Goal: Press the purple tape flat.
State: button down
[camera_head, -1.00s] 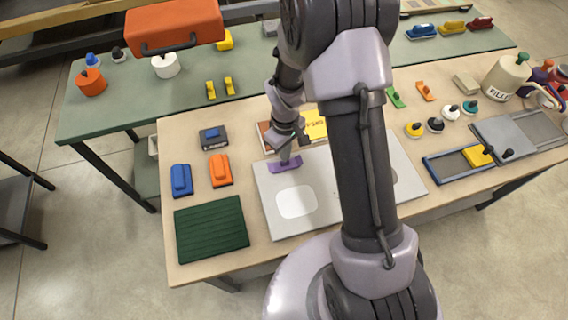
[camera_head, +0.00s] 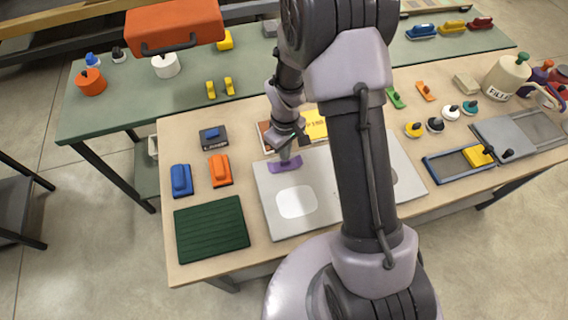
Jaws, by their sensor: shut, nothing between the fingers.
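The purple tape (camera_head: 285,165) lies near the top left of a light grey panel (camera_head: 275,218) on the wooden table. My gripper (camera_head: 286,158) is shut and empty, pointing down at the tape. Its tips look to be at the tape's middle, but I cannot tell whether they touch it. The fingers hide a little of the tape. A white rounded patch (camera_head: 297,202) lies on the panel below the tape. My arm hides the middle of the panel.
An orange block (camera_head: 220,171) and a blue block (camera_head: 181,180) stand left of the panel, with a dark green ribbed mat (camera_head: 211,228) in front of them. A yellow item (camera_head: 315,127) lies behind the panel. A blue-edged tray (camera_head: 455,163) is at the right.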

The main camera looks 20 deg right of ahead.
jog(key=shift+f+b, duration=0.7)
jog(key=shift+f, duration=0.15)
dwell(0.6)
jog(key=shift+r, duration=0.15)
dwell(0.4)
notch_tip(320, 180, up, 7)
jog(key=p, duration=0.5)
